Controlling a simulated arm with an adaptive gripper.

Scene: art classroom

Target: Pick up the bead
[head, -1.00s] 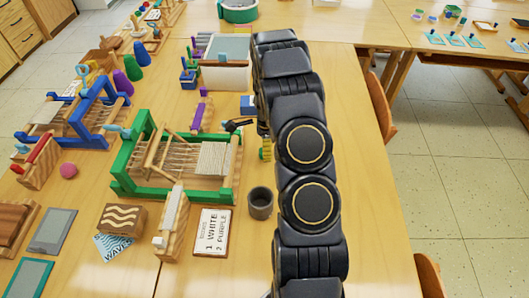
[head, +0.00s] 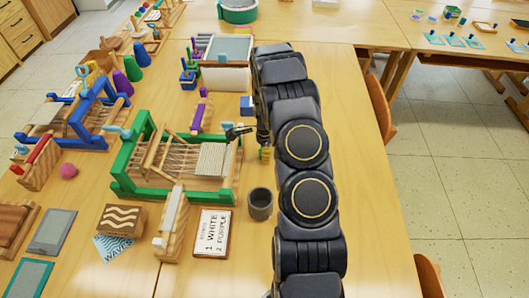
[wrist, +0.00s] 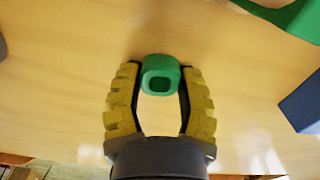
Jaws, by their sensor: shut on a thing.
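The bead (wrist: 161,75) is green and rounded, with a square hole facing the camera. In the wrist view it sits between the tips of my gripper's yellow ribbed fingers (wrist: 160,82). The gripper is shut on it, with a finger on each side. In the head view my gripper (head: 265,153) is mostly hidden behind my arm, just right of the green loom. Only a bit of yellow finger shows there, and I cannot make out the bead.
The green loom (head: 125,186) stands left of my gripper; a blue block (head: 247,103) lies behind it. A grey cup (head: 260,204) and a lettered card (head: 211,232) are nearer. A white box (head: 226,77) stands farther back. The table right of my arm is clear.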

